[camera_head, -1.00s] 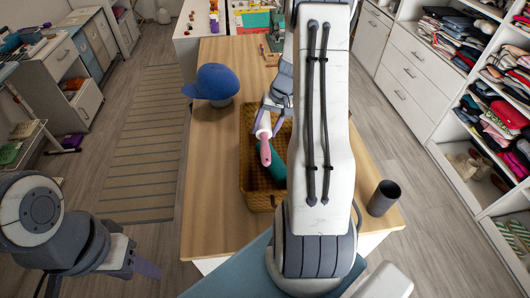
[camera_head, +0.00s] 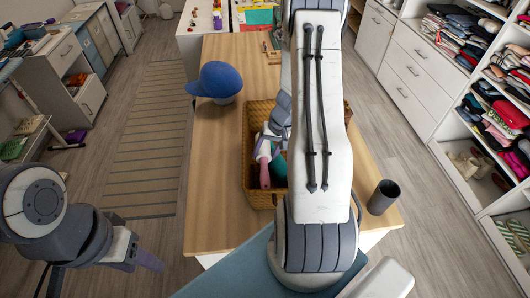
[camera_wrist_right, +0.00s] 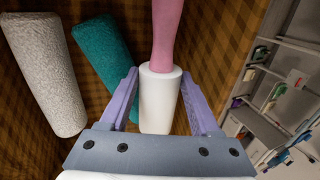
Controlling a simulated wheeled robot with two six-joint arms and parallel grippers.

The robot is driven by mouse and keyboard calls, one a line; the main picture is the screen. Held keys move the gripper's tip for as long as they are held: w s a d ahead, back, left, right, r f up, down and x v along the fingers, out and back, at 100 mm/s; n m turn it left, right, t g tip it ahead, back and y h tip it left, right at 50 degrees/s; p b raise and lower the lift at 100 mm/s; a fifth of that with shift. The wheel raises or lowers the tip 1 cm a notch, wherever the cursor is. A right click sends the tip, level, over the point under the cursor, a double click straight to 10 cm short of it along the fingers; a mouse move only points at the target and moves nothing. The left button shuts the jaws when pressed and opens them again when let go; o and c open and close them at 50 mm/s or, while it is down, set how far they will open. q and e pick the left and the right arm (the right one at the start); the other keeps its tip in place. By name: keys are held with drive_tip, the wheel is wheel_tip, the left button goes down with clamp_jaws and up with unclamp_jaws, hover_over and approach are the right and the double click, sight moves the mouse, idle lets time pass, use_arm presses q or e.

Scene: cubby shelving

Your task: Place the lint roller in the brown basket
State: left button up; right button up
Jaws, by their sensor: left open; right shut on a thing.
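The lint roller has a white roll (camera_wrist_right: 160,98) and a pink handle (camera_head: 265,173). My right gripper (camera_wrist_right: 160,100) is shut on the white roll, with a purple finger on each side. In the head view the roller is at the near part of the brown woven basket (camera_head: 248,180), inside its outline; whether it touches the bottom I cannot tell. My right arm hides the basket's right side and most of the gripper. My left gripper (camera_head: 140,259) is open and empty, low at the left, away from the table.
A teal roll (camera_wrist_right: 103,62) and a grey roll (camera_wrist_right: 45,75) lie in the basket beside the lint roller. A blue cap (camera_head: 217,80) sits on the wooden table (camera_head: 210,150) left of the basket. A dark cup (camera_head: 383,197) stands at the right edge.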

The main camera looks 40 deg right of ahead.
drive_tip(key=shift+f+b, duration=0.55)
drive_tip(key=shift+b, duration=0.1)
drive_tip(key=shift+f, duration=0.1)
drive_tip(key=o, duration=1.4)
drive_tip(key=shift+o, duration=0.2)
